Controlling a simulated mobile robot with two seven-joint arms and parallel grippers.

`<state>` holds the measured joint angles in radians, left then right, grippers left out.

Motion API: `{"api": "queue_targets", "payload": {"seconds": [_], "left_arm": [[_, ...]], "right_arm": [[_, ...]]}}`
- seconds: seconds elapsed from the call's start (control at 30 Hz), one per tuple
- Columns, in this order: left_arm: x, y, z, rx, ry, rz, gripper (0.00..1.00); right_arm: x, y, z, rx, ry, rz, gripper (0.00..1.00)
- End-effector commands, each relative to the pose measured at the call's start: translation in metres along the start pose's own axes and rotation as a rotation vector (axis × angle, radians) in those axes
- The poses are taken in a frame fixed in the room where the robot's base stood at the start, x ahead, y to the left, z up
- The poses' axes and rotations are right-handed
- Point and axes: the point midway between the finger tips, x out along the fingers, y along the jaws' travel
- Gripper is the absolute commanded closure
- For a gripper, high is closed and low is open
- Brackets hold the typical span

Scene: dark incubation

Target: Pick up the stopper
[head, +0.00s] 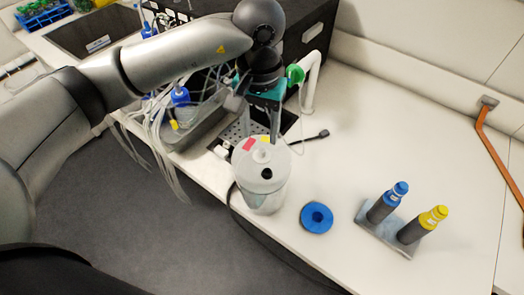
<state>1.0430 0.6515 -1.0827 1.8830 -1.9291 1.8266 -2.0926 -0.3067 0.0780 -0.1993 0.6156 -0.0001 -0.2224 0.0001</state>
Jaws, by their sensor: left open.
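A grey cylindrical vessel (262,200) stands near the bench's front edge. Its light lid carries a white raised piece (261,156), red and yellow marks, and a dark round spot (267,174). I cannot tell whether the dark spot is a stopper or an open hole, and no other stopper is clear. My left gripper (262,132) points down just above and behind the lid. Its jaws are open, and I see nothing between them. In this view its fingers overlap the lid's back edge, and contact cannot be made out. My right gripper is not in view.
A blue ring (317,217) lies right of the vessel. A grey stand (383,238) holds a blue-capped bottle (388,202) and a yellow-capped bottle (424,225). Tubing and a blue-capped bottle (181,96) crowd the left. A black cable hangs by the bench edge.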

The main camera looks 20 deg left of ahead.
Motion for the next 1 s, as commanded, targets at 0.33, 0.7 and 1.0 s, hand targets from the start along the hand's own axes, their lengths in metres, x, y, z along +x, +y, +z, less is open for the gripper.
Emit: {"api": "queue_targets", "payload": {"seconds": [0.33, 0.7, 1.0], "left_arm": [[0.029, 0.003, 0.001, 0.0, -0.005, 0.001, 0.44], [0.058, 0.004, 0.0, 0.001, 0.001, 0.001, 0.44], [0.058, 0.004, 0.0, 0.001, 0.001, 0.001, 0.64]], "right_arm": [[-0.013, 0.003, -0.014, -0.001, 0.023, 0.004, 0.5], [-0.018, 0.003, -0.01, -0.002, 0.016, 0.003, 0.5], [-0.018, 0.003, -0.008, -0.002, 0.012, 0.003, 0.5]]}}
